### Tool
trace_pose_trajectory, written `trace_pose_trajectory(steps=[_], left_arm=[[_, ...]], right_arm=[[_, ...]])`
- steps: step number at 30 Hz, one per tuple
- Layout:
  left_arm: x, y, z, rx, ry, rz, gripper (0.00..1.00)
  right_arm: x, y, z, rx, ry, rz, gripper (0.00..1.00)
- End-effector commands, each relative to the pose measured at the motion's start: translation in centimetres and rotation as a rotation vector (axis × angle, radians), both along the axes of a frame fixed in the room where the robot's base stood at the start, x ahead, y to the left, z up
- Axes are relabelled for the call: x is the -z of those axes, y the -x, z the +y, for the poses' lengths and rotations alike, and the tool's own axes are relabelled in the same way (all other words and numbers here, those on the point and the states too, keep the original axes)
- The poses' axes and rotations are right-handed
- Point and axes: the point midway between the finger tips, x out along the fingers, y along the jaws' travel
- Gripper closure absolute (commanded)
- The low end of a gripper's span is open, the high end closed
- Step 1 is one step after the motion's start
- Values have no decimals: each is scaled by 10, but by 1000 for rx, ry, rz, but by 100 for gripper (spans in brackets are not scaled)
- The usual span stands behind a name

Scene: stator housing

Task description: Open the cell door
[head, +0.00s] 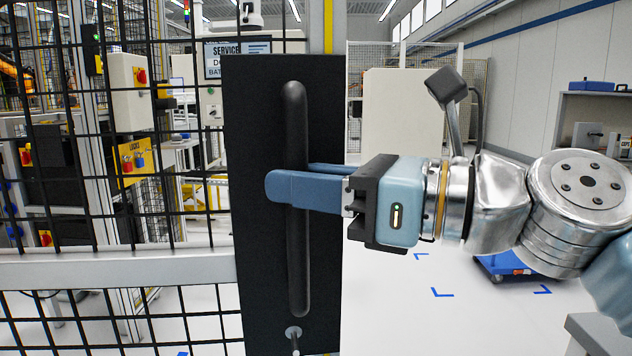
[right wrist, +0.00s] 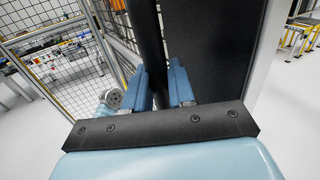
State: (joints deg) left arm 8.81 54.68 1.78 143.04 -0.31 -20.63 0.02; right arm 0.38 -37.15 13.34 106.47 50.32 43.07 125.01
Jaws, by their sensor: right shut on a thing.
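The cell door's edge shows as a black panel (head: 262,250) with a long vertical black handle (head: 296,120). My right gripper (head: 290,186) comes in from the right and is shut on the handle at about mid height, its blue fingers on either side of it. In the right wrist view the handle (right wrist: 147,40) runs up between the two fingers (right wrist: 160,88), next to the black panel (right wrist: 205,50). A key or small lock (head: 293,333) sits in the panel below the handle. My left gripper is not in the head view.
Black wire mesh fencing (head: 60,200) with a grey rail (head: 120,268) fills the left. A service sign (head: 238,58) hangs behind it. The floor right of the panel is open, with a blue cart (head: 505,266) farther back and a shelf (head: 600,105) at the right wall.

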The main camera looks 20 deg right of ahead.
Motion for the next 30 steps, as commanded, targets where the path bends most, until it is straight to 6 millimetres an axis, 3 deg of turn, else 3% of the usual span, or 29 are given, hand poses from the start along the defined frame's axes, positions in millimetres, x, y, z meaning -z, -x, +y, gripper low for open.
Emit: trace_pose_trajectory(steps=[8, 9, 13, 30], left_arm=[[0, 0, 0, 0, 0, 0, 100], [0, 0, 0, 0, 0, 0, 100], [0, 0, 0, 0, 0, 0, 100], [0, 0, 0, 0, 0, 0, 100]], right_arm=[[0, 2, 7, -17, 1, 3, 100], [0, 2, 7, -17, 1, 3, 75], [0, 2, 7, -17, 3, 3, 55], [0, 2, 3, -7, 2, -1, 55]])
